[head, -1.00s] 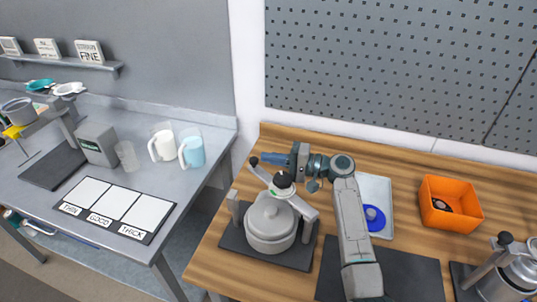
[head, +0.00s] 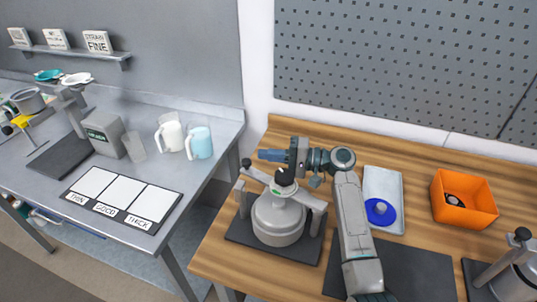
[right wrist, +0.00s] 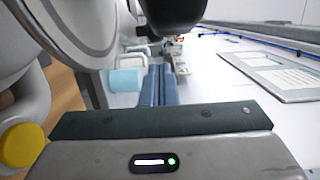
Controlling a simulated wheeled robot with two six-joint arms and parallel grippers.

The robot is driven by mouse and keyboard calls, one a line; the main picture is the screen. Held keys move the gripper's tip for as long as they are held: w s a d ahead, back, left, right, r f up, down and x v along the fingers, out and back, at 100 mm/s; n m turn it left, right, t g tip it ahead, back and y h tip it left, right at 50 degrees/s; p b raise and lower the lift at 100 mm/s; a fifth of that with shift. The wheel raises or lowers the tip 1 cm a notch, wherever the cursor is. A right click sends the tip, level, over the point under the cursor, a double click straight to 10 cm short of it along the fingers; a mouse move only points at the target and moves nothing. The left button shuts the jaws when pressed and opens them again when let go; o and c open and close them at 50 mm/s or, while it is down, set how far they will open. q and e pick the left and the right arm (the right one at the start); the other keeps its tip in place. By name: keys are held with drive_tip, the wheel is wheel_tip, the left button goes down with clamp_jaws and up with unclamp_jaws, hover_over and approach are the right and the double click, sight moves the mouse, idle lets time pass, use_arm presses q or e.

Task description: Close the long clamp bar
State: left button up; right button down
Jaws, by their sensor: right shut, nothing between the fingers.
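The long clamp bar (head: 262,173) runs across above the lid of a grey pot (head: 278,222), with a black knob on its left end (head: 246,162) and another black knob (head: 284,177) over the lid. Its right end is at the right post (head: 318,215). The left post (head: 241,196) stands in front of the bar's left end, and a gap shows between them. My right gripper (head: 262,155) is shut and empty, its blue fingers pointing left just behind the bar, by the end knob. Its fingers show together in the right wrist view (right wrist: 158,85). I cannot tell whether they touch the bar. My left gripper is out of view.
A tray (head: 395,185) with a blue round piece (head: 380,211) and an orange bin (head: 464,201) lie to the right. Another metal vessel (head: 515,280) stands at the far right. A grey bench with mugs (head: 199,143) is at the left.

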sight(282, 183)
wheel_tip(282, 183, up, 4)
drive_tip(key=p, duration=0.3)
use_arm(q)
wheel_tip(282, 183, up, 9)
drive_tip(key=p, duration=0.6)
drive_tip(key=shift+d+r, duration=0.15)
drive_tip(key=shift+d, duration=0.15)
use_arm(e)
drive_tip(key=s+r, duration=0.1)
drive_tip(key=s, duration=1.5)
drive_tip(key=shift+a, duration=0.4)
drive_tip(key=shift+f, duration=0.1)
